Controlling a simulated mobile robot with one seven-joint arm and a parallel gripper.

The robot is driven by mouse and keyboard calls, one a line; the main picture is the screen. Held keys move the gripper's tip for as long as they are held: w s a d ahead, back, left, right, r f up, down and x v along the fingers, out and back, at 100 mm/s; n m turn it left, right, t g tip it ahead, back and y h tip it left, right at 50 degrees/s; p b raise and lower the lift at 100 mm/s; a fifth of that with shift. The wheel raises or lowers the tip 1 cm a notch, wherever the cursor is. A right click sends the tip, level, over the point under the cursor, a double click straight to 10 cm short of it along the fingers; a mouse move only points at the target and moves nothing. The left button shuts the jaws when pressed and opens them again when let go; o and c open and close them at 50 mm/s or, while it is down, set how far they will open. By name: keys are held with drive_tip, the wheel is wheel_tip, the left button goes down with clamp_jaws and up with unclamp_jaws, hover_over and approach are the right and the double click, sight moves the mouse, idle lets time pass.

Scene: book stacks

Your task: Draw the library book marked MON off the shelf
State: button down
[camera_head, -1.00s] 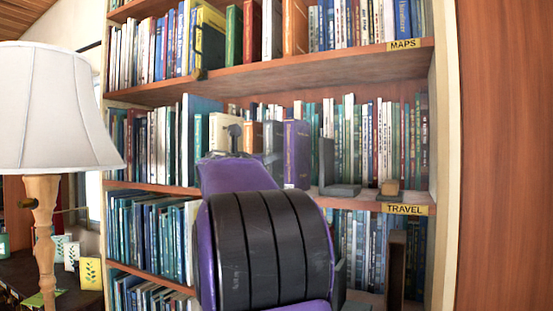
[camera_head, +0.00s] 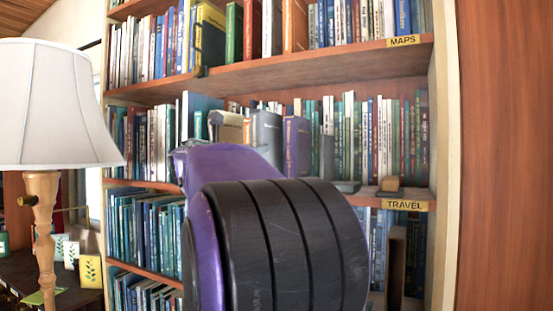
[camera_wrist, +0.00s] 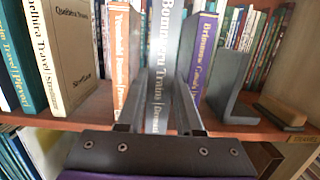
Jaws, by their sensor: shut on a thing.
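In the wrist view a grey book (camera_wrist: 163,60) stands upright, its spine lettering partly readable with "Trains". My gripper (camera_wrist: 160,85) has one finger on each side of it and is shut on it. An orange book (camera_wrist: 121,50) stands close on the left and a purple book (camera_wrist: 200,55) on the right. In the head view the grey book (camera_head: 266,132) stands out forward beside the purple book (camera_head: 297,145); my purple and black arm hides its lower part and my gripper. I cannot make out a MON mark on any spine.
A dark bookend (camera_wrist: 232,85) and a wooden block (camera_wrist: 280,110) sit right of the purple book on the shelf (camera_wrist: 250,128). A cream book (camera_wrist: 75,50) stands on the left. The shelf above (camera_head: 300,70) is close overhead. A lamp (camera_head: 50,110) stands far left.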

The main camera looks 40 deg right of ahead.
drive_tip(key=r+b+v, duration=0.1)
drive_tip(key=v, duration=0.9)
drive_tip(key=shift+s+a+r, duration=0.15)
drive_tip(key=shift+a+r, duration=0.05)
drive_tip(key=shift+r, duration=0.15)
